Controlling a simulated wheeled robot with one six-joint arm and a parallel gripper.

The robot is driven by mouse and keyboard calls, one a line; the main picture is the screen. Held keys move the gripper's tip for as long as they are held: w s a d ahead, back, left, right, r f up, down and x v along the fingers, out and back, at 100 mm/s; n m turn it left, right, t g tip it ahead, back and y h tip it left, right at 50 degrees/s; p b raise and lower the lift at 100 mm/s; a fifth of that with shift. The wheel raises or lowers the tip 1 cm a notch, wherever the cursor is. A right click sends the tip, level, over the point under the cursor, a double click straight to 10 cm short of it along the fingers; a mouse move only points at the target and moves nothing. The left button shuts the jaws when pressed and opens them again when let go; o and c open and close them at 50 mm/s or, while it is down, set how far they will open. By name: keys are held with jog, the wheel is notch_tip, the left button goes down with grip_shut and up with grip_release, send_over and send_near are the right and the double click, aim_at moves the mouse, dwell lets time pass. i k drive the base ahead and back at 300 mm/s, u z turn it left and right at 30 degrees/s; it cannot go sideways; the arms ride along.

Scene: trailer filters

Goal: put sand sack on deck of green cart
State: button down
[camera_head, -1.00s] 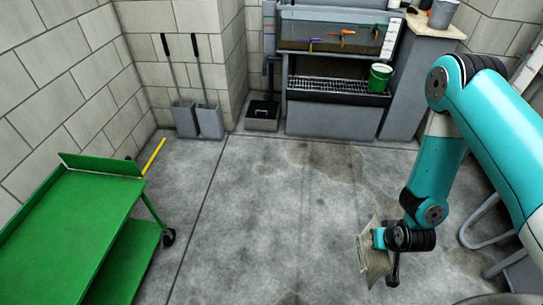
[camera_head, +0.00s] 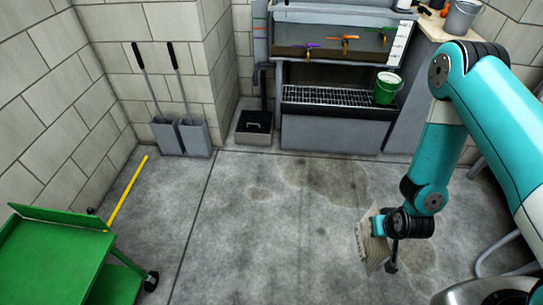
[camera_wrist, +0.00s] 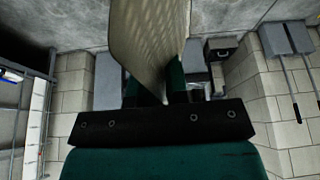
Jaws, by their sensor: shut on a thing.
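The green cart (camera_head: 52,262) stands at the lower left in the head view, its flat top deck bare where it shows and partly cut off by the picture's edge. The sand sack (camera_head: 371,243) is a pale beige, flat-looking bag held off the floor at the right. In the wrist view the sack (camera_wrist: 150,40) hangs between the dark fingers. My gripper (camera_wrist: 160,92) is shut on the sack. It is well to the right of the cart, with open floor between them.
A yellow bar (camera_head: 126,195) slants up beside the cart's far side. Two long-handled dustpans (camera_head: 180,137) lean on the wall. A grey sink unit (camera_head: 335,125) with a green bucket (camera_head: 386,88) stands at the back. The middle floor is clear.

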aim_at(25, 279)
jog(key=i, duration=2.45)
jog(key=u, duration=3.25)
